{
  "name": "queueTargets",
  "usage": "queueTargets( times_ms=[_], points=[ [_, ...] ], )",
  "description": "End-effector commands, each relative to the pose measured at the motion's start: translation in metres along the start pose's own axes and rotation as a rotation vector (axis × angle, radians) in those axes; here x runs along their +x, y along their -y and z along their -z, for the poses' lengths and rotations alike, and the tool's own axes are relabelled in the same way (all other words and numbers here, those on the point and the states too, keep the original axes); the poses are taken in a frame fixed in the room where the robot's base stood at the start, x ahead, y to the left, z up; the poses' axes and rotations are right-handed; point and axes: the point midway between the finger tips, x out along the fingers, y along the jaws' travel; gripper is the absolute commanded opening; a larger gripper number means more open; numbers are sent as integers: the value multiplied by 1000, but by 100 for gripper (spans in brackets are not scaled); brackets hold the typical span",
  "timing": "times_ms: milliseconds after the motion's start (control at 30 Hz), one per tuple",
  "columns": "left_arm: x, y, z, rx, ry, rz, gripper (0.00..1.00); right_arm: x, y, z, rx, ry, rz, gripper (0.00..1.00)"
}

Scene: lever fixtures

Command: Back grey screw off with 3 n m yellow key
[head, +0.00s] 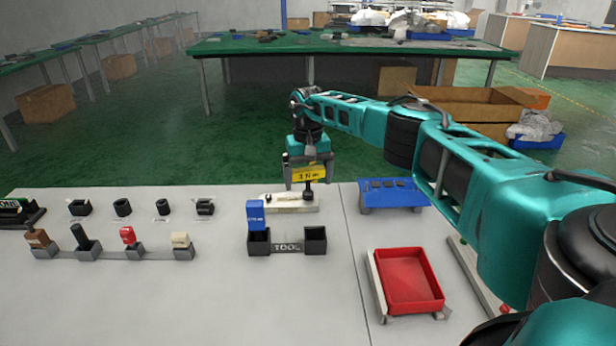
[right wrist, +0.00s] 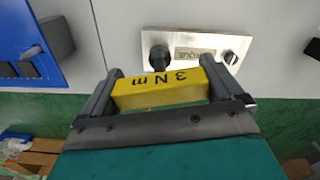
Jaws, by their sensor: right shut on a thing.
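My right gripper (head: 309,181) is shut on the yellow key (head: 310,173) marked 3 N m, over the metal torque plate (head: 279,203). The right wrist view shows the yellow key (right wrist: 160,93) between both fingers. A dark upright post (head: 308,190) shows between key and plate; it also shows in the right wrist view (right wrist: 160,57). I cannot tell whether it is the key's shaft or a screw. The screw's grey colour is not clear. My left gripper is not in view.
The tool holder (head: 287,249) stands in front, with a blue key (head: 256,214) in its left slot and its right slot empty. A blue stand (head: 391,196) and a red tray (head: 409,281) are to the right. Several lever fixtures (head: 88,243) stand at left.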

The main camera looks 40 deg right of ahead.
Motion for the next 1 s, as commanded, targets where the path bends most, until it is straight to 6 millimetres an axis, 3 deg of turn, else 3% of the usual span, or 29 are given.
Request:
queueTargets(
  times_ms=[167,1000],
  points=[
    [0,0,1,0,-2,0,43,0,0,0,-92,-1,1,45],
    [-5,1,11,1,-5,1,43,-16,0,0,-89,-1,1,45]
  ],
)
